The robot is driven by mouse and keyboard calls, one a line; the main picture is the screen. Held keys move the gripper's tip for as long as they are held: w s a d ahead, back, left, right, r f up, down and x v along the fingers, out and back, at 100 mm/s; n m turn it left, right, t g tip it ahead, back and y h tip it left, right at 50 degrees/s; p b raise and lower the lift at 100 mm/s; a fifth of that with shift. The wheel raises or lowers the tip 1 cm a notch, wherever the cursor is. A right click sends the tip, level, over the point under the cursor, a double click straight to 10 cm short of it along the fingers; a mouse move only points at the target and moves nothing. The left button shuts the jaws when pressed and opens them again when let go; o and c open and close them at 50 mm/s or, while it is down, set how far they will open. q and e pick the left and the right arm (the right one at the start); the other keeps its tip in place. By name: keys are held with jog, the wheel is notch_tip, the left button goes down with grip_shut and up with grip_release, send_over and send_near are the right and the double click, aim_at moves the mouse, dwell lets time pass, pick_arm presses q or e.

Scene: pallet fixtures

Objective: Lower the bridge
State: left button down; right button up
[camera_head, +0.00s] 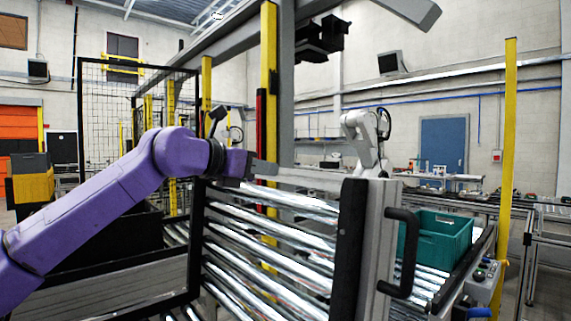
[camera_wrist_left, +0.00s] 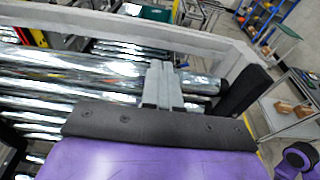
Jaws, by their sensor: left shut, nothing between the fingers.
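The bridge is a section of shiny rollers (camera_head: 265,240) in a grey frame (camera_head: 360,235), with a black handle (camera_head: 401,252) on its right side. It stands raised and steeply tilted in front of me. In the left wrist view its rollers (camera_wrist_left: 75,70) and the grey frame beam (camera_wrist_left: 130,25) fill much of the picture. My purple left arm reaches in from the left, and the left gripper (camera_head: 266,171) is at the bridge's upper edge. Its grey fingers (camera_wrist_left: 161,85) are shut and empty, over the rollers. I cannot tell whether they touch the bridge. My right gripper is not in view.
A green crate (camera_head: 440,238) sits on the rollers behind the bridge at the right. A control box with buttons (camera_head: 485,280) is at the right edge. A yellow post (camera_head: 508,170) stands at the right; a black mesh fence (camera_head: 135,110) is at the left.

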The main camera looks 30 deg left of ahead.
aim_at(294, 172)
pick_arm(q)
jog(key=p+x, duration=0.1)
jog(key=x, duration=0.4)
jog(key=shift+r+p, duration=0.2)
jog(key=shift+p, duration=0.2)
jog(key=shift+w+f, duration=0.2)
jog(key=shift+d+r, duration=0.1)
